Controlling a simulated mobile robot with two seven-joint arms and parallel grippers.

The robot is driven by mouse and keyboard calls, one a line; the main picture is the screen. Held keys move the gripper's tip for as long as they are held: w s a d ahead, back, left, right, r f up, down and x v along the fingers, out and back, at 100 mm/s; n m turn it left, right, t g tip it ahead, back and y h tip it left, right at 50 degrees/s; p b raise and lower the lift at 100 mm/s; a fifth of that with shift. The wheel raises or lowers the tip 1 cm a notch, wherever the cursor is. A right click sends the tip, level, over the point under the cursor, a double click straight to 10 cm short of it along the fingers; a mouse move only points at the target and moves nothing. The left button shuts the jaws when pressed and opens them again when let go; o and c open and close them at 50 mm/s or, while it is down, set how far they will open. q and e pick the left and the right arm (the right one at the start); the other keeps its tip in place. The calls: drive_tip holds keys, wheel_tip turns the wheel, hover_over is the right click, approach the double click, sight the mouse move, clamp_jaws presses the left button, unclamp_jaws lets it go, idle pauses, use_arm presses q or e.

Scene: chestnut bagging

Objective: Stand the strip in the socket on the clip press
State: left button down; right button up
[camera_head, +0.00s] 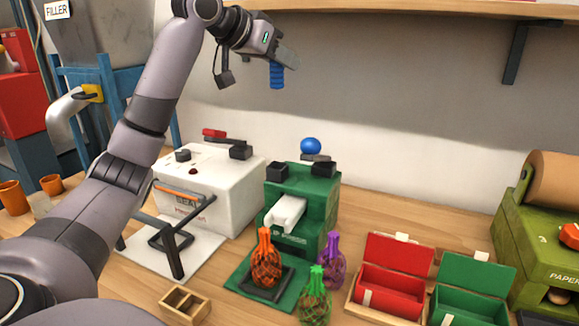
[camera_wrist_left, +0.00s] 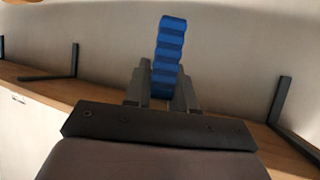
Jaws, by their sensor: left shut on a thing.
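The blue ribbed strip (camera_head: 277,77) hangs from my left gripper (camera_head: 276,59), high in front of the back wall. In the left wrist view the strip (camera_wrist_left: 168,52) stands out, slightly tilted, between the fingers of my left gripper (camera_wrist_left: 161,92), which is shut on it. A green machine (camera_head: 316,188), which looks like the clip press, stands on the bench below and to the right of the gripper. It has black blocks on top, a white chute in front and a blue ball knob (camera_head: 311,145). I cannot make out its socket clearly. My right gripper is not in view.
A white machine (camera_head: 229,191) stands left of the green one. Netted bags in orange (camera_head: 266,264), green (camera_head: 314,300) and purple (camera_head: 333,262) stand in front. Red (camera_head: 392,281) and green (camera_head: 470,298) boxes are at right. A wall shelf (camera_head: 430,8) runs above.

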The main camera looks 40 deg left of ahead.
use_arm(q)
drive_tip(key=shift+s+f+b, duration=0.15)
drive_tip(key=shift+f+b, duration=3)
drive_tip(key=shift+f, duration=6.6)
drive_tip(key=shift+f, duration=0.1)
drive_tip(key=c, duration=0.9)
unclamp_jaws()
drive_tip(key=shift+c, duration=0.2)
drive_tip(key=d+b+v, duration=0.1)
drive_tip(key=b+v, duration=0.1)
drive_tip(key=v, duration=1)
drive_tip(key=shift+a, duration=0.5)
